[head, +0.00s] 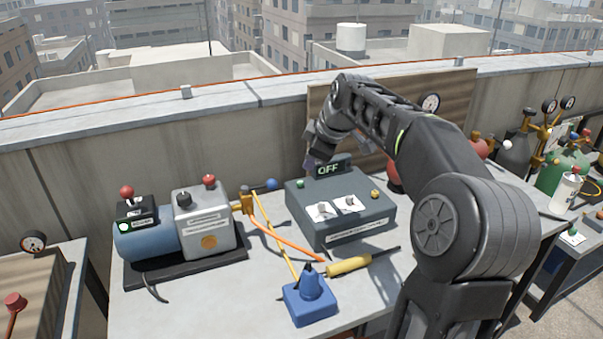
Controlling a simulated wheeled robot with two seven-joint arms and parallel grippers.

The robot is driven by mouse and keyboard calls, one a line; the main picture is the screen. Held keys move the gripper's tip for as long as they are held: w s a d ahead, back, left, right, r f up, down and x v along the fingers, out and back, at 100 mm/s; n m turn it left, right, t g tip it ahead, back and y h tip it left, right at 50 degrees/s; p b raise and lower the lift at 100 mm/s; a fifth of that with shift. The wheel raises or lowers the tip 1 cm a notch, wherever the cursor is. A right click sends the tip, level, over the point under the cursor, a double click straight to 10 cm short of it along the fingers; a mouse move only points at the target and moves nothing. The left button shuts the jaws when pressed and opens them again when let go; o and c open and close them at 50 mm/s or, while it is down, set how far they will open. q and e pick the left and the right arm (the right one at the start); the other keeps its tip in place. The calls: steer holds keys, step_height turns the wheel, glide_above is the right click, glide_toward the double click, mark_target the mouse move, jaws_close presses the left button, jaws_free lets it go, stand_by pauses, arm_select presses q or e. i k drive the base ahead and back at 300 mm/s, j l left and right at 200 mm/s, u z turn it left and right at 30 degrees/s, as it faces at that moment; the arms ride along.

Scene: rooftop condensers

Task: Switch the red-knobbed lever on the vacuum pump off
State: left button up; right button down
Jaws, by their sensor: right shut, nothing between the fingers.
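The vacuum pump (205,228), with a blue motor and a pale grey body, stands on the bench at left. A lever with a red knob (127,191) rises from a small black switch box (137,209) on the motor. A green light (124,227) shows below that box. My right gripper (312,160) is shut and empty, pointing down by the back left of a grey box, well right of the pump. Its fingertips are partly hard to make out. My left gripper is out of view.
The grey box (345,229) carries a display (329,169) reading OFF. A parapet wall (150,155) runs behind. Gas cylinders stand at right.

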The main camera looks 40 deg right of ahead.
mark_target(127, 192)
steer(key=k+j, duration=0.15)
steer(key=k, duration=0.35)
steer(key=k+j, duration=0.15)
steer(key=k, duration=0.3)
